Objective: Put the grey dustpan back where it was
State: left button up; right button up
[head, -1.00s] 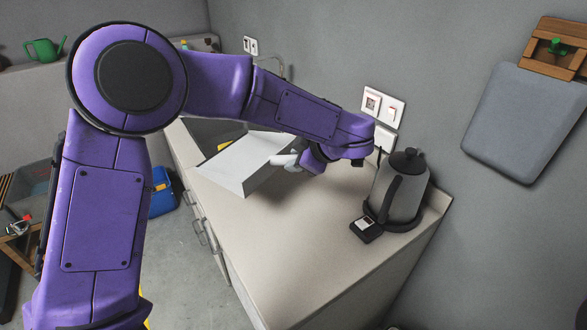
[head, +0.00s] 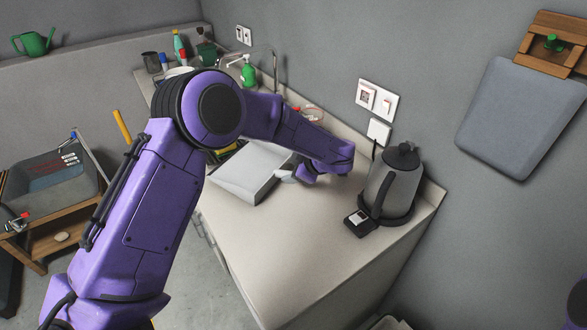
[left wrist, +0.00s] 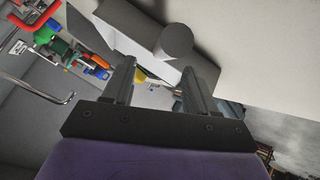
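The grey dustpan (head: 250,172) lies on the worktop in the head view, left of my left gripper, its broad pan toward the left. Its short light handle (head: 286,173) points at the gripper. In the left wrist view the round end of the handle (left wrist: 174,40) shows just beyond the fingertips. My left gripper (left wrist: 158,68) has its two fingers spread, with a visible gap between the left finger and the handle. In the head view the gripper is mostly hidden behind its own wrist. My right gripper is out of view.
A kettle (head: 393,188) stands on the worktop (head: 285,240) at the right, beside a small black device (head: 358,222). Bottles (head: 178,46) and a tap (head: 262,50) are at the back. The front of the worktop is clear.

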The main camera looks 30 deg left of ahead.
pick_arm(q)
jog(key=shift+s+r, duration=0.15)
jog(key=b+v, duration=0.2)
jog(key=v, duration=0.9)
jog(key=shift+d+r, duration=0.2)
jog(key=shift+d, duration=0.2)
